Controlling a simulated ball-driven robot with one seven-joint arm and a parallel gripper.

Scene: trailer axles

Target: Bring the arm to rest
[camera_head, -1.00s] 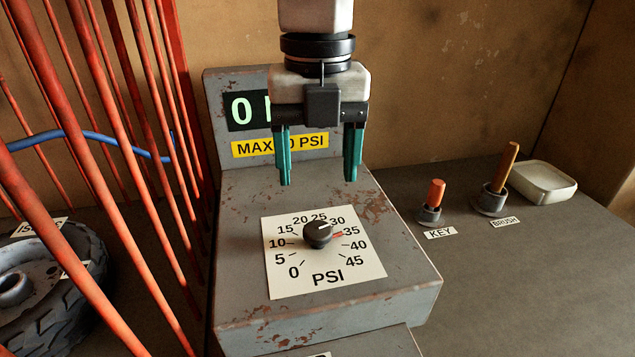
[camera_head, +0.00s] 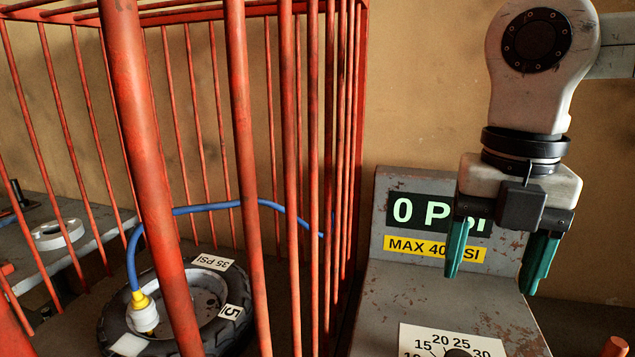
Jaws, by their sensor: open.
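My gripper (camera_head: 498,262) hangs at the right, pointing down, with its two green fingers apart and nothing between them. It is in front of the grey inflator console (camera_head: 384,290) and above its dial plate (camera_head: 412,336). The fingers partly cover the display (camera_head: 405,212), which reads 0 PSI, and the yellow label (camera_head: 410,246) below it. The dial knob is cut off by the lower picture edge. My gripper appears clear of the console.
A red barred cage (camera_head: 249,180) fills the left and middle. Inside lies a tyre (camera_head: 228,325) with a 35 PSI tag (camera_head: 212,262). A blue hose (camera_head: 262,204) runs to a yellow and white fitting (camera_head: 144,310) on it. An orange handle (camera_head: 615,347) shows at the lower right.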

